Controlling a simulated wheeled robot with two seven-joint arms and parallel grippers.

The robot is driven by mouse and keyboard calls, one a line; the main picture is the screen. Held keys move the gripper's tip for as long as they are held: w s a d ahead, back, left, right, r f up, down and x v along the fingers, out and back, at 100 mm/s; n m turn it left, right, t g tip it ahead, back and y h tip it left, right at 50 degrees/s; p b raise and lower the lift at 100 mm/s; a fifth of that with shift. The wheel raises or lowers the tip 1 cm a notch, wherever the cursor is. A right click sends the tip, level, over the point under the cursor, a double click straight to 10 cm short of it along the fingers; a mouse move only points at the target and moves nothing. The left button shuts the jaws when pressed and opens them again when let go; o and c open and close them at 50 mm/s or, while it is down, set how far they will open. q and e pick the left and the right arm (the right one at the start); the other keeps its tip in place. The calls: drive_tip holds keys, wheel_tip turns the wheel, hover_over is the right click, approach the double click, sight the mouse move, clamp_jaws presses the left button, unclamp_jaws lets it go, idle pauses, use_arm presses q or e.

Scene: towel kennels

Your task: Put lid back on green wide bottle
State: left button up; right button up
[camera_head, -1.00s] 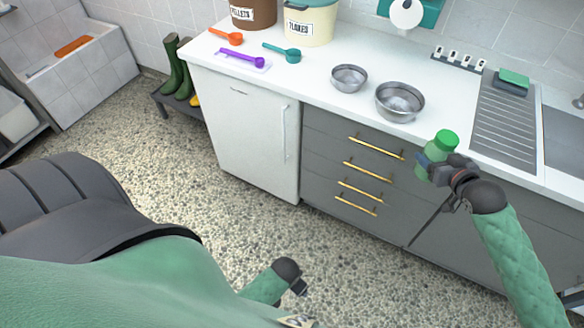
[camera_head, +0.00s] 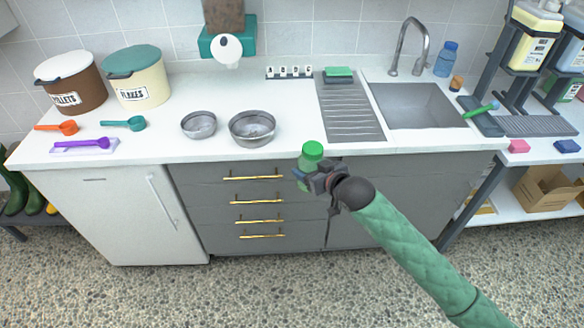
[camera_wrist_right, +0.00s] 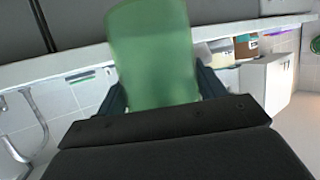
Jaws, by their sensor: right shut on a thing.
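My right gripper (camera_head: 316,180) is shut on a green bottle (camera_head: 303,172), held in front of the counter's front edge. In the head view the bottle has a brighter green top (camera_head: 312,151). I cannot tell whether that top is a separate lid. In the right wrist view the bottle (camera_wrist_right: 152,60) is wide, pale green and blurred, between the two fingers (camera_wrist_right: 160,98). No loose lid that clearly belongs to it shows. My left gripper is out of view.
On the white counter (camera_head: 285,135) stand two steel bowls (camera_head: 198,124) (camera_head: 252,128), several scoops, two food tubs (camera_head: 72,82) (camera_head: 138,77) and a ribbed drainer (camera_head: 350,112). The sink (camera_head: 415,105) is right of it. Counter between bowls and drainer is clear.

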drive_tip(key=s+d+f+m+t+h, duration=0.1)
drive_tip(key=s+d+m+h, duration=0.5)
drive_tip(key=d, duration=0.7)
drive_tip(key=shift+s+d+f+t+h, duration=0.25)
drive_tip(key=shift+s+f+t+h, duration=0.15)
drive_tip(key=shift+s+h, duration=0.3)
